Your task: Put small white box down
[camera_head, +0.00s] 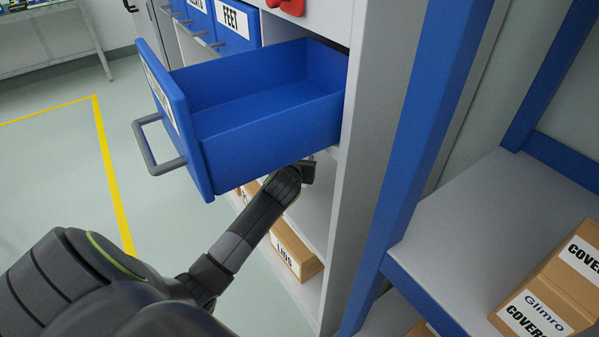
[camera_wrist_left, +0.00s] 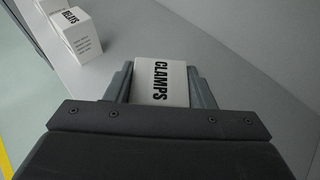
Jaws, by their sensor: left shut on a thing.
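In the left wrist view, a small white box (camera_wrist_left: 174,90) lettered CLAMPS sits between the two fingers of my left gripper (camera_wrist_left: 161,88). The gripper is shut on it. A grey shelf surface (camera_wrist_left: 113,48) shows behind the box; I cannot tell whether the box touches it. In the head view my left arm reaches under the open blue drawer toward the rack's shelf (camera_head: 306,205). The gripper end (camera_head: 306,172) is partly hidden by the drawer, and the box cannot be seen there. My right gripper is out of view.
The blue drawer (camera_head: 262,135) hangs open just above my left wrist. A LIDS carton (camera_head: 292,252) stands on a lower shelf. Another white box (camera_wrist_left: 80,38) stands at the upper left in the wrist view. COVERS cartons (camera_head: 545,305) lie on the right-hand shelf.

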